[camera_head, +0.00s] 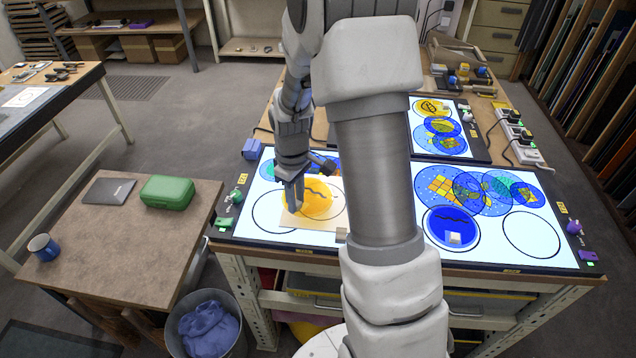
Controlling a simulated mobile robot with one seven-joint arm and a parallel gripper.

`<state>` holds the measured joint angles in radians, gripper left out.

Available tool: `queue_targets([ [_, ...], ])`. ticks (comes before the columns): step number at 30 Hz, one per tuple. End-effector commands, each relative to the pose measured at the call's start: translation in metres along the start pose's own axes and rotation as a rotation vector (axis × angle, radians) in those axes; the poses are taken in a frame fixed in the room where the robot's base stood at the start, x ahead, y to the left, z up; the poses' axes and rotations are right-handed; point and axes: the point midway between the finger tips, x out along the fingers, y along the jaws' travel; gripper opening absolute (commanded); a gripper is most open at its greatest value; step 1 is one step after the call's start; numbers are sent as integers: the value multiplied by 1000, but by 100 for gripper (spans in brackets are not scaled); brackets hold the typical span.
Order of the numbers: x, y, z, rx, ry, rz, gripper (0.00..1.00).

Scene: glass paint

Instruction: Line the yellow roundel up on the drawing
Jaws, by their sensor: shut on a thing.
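The yellow roundel (316,207) lies over the left light panel (252,232), with a dark wavy line painted on it. Black drawn circle outlines (255,211) show on the panel to its left and partly round its right side. The roundel overlaps them and is not centred on the left outline. My gripper (295,202) points down at the roundel's upper left part and is shut on it. The fingertips are small here, and I cannot tell whether the roundel touches the panel. My arm hides the panel's right part.
A tan sheet (310,223) lies under the roundel's front edge. Blue roundels (452,228) lie on the right light panel, beside an empty drawn circle (531,234). A green case (167,191) and a blue mug (43,247) stand on the side table (120,235).

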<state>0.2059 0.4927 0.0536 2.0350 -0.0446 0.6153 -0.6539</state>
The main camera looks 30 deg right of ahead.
Motion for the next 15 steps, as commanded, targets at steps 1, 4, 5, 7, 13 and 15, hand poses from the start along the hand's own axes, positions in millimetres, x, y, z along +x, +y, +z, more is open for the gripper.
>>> queue_targets([
  [1, -5, 8, 5, -53, 0, 1, 0],
  [4, -9, 20, 14, -171, 0, 2, 0],
  [5, -10, 24, 16, -204, 1, 2, 0],
  [7, -13, 31, 21, -274, 1, 2, 0],
  [13, -17, 43, 31, -408, 1, 1, 0],
  [15, -17, 45, 33, -430, 1, 1, 0],
])
